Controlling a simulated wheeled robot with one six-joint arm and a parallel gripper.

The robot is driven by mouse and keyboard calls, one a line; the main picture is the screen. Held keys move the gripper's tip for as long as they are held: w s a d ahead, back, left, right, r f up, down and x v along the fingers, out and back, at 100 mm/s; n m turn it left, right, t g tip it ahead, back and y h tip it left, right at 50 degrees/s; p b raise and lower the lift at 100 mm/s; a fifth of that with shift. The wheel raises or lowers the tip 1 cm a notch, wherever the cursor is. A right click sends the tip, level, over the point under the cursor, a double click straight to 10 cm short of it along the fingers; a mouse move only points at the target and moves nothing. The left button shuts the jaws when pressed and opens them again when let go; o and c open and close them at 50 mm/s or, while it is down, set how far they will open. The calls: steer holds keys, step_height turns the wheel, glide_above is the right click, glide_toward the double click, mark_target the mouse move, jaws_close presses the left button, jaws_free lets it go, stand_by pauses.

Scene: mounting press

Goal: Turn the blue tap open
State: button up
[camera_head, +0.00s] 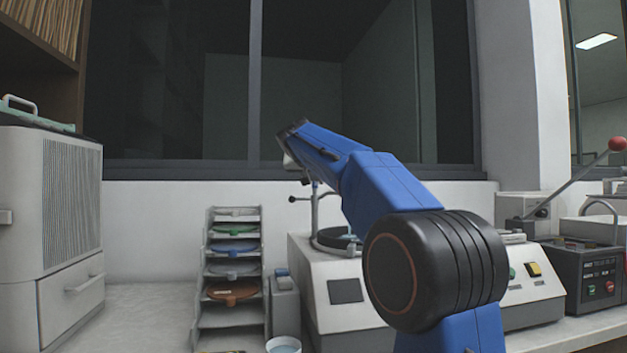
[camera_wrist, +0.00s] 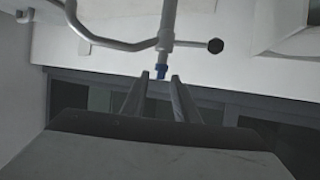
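The blue tap (camera_wrist: 162,71) is a small blue piece at the end of a grey vertical pipe (camera_wrist: 167,22) in the wrist view. My gripper (camera_wrist: 159,78) is open, with one finger on each side of the tap near the fingertips. A gap shows between the tap and each finger; I cannot tell how deep the tap sits between them. In the head view my blue arm reaches over the grinder-polisher (camera_head: 346,314), and the tap and fingers are hidden or too small to make out.
A metal rod with a dark knob (camera_wrist: 215,46) and a curved pipe (camera_wrist: 100,38) lie close to the fingers. A rack of discs (camera_head: 232,250) and a white cup (camera_head: 284,345) stand left of the machine. A red-knobbed lever (camera_head: 617,144) is at right. The window (camera_head: 300,85) is behind.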

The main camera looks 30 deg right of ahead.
jaws_close()
steer(key=shift+s+d+f+n+t+y, duration=0.15)
steer(key=shift+n+t+y, duration=0.2)
steer(key=shift+n+y, duration=0.4)
steer(key=shift+d+n+t+y, duration=0.2)
steer(key=shift+n+t+y, duration=0.1)
steer(key=shift+n+y, duration=0.4)
steer(key=shift+s+d+f+n+t+y, duration=0.15)
steer(key=shift+n+t+y, duration=0.2)
steer(key=shift+n+y, duration=0.35)
steer(key=shift+r+y, duration=0.15)
steer(key=shift+y, duration=0.2)
